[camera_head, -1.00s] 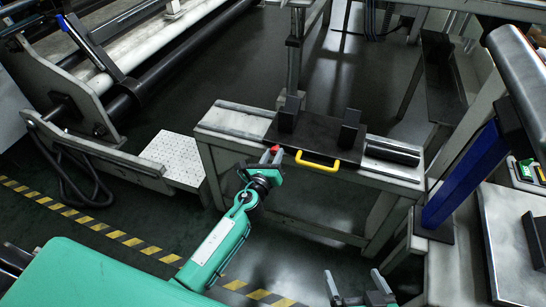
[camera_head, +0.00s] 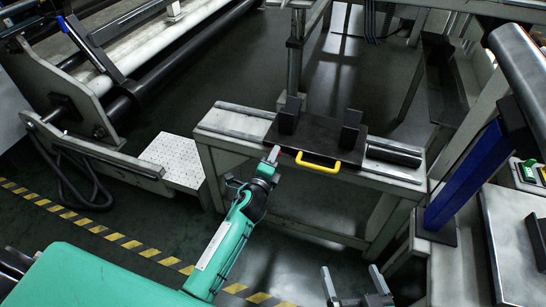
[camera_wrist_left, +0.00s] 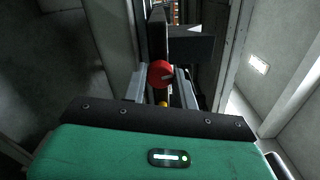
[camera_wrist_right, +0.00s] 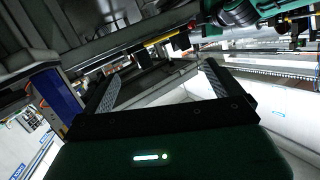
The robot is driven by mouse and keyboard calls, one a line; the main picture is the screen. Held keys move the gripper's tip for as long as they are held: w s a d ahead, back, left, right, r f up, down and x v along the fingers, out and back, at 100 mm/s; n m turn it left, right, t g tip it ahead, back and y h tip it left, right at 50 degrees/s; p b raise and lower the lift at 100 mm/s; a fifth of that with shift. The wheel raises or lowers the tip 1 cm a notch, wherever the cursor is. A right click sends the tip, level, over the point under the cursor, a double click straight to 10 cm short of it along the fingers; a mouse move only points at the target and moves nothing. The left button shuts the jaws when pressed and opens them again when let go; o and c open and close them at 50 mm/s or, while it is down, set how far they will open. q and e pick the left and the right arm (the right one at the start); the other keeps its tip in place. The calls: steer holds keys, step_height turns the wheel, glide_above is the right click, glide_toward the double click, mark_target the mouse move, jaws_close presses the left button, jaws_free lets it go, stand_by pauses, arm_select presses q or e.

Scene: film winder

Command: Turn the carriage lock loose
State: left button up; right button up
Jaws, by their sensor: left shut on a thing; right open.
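The carriage lock is a round red knob (camera_wrist_left: 160,74) with a white mark on its face; in the head view it is a small red spot (camera_head: 272,154) at the front left edge of the black carriage plate (camera_head: 311,137). My left gripper (camera_head: 272,158) is at the knob. In the left wrist view its fingers (camera_wrist_left: 161,84) are on either side of the knob, shut on it. The carriage has a yellow handle (camera_head: 318,163) on its front edge. My right gripper (camera_head: 356,281) is open and empty, low in front of the bench.
The carriage sits on a grey bench (camera_head: 215,131) with a dark roller (camera_head: 393,153) at its right end. A blue slanted post (camera_head: 466,177) stands to the right. A white perforated step (camera_head: 176,160) lies left of the bench. The floor in front is open.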

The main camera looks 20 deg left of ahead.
arm_select(q)
steer(key=shift+f+n+p, duration=0.1)
steer(key=shift+n+p, duration=1.5)
steer(key=shift+n, duration=3.2)
arm_select(e)
steer(key=shift+s+d+f+g+h, duration=0.25)
steer(key=shift+d+g+h, duration=0.2)
steer(key=shift+d+g, duration=0.35)
steer(key=shift+s+d+f+g+h, duration=0.2)
steer(key=shift+d+f+g+h, duration=0.15)
steer(key=shift+d+g, duration=0.45)
steer(key=shift+s+d+f+g+h, duration=0.25)
steer(key=shift+d+g+h, duration=0.25)
steer(key=shift+d+g, duration=0.25)
steer(key=shift+d, duration=0.1)
arm_select(q)
steer(key=o, duration=1)
steer(key=shift+c, duration=0.2)
steer(key=s+p, duration=0.1)
steer(key=s, duration=1.3)
steer(key=shift+a+p, duration=0.25)
steer(key=shift+p, duration=0.05)
arm_select(e)
steer(key=d, duration=0.1)
steer(key=s+d+g+h, duration=0.1)
steer(key=d+g, duration=0.1)
steer(key=shift+s+d+r, duration=0.1)
steer(key=shift+s+r, duration=0.05)
steer(key=shift+s, duration=0.1)
